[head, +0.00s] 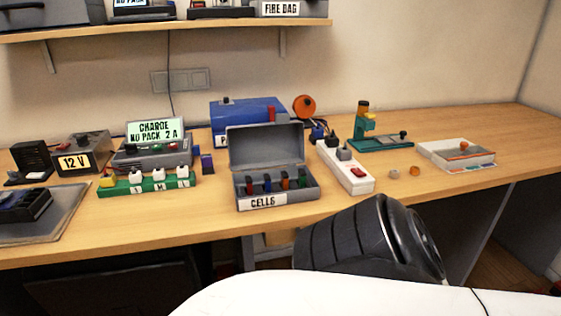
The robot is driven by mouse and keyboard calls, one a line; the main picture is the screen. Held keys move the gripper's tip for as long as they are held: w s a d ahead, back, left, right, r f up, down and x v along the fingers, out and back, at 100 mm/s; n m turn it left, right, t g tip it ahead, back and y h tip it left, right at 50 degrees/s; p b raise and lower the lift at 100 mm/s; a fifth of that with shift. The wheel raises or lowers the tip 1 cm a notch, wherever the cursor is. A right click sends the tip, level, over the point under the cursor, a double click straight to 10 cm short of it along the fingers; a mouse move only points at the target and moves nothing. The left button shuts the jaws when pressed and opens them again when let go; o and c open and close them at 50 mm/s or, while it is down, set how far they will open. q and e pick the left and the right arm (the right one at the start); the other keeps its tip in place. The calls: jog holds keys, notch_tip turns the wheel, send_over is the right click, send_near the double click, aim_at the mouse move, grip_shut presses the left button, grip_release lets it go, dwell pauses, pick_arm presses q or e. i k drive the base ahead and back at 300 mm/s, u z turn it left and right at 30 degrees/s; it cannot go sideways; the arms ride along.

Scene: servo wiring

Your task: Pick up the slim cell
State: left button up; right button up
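An open grey box labelled CELLS (277,202) stands near the middle of the bench's front edge, its lid raised at the back. Several small upright cells sit in it in a row: a red cell (249,186), a blue cell (267,184), an orange cell (285,181) and a green cell (302,178). They are too small here to tell which one is slim. Neither of my grippers shows in the head view.
A white power strip (352,177) lies right of the box. A green strip (150,186) with white blocks and a charger reading CHARGE NO PACK 2 A (154,131) are left. A white tray (440,156) is far right. The front right bench is fairly clear.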

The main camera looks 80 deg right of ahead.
aim_at(248, 180)
jog(key=k, duration=0.4)
jog(key=z, duration=1.05)
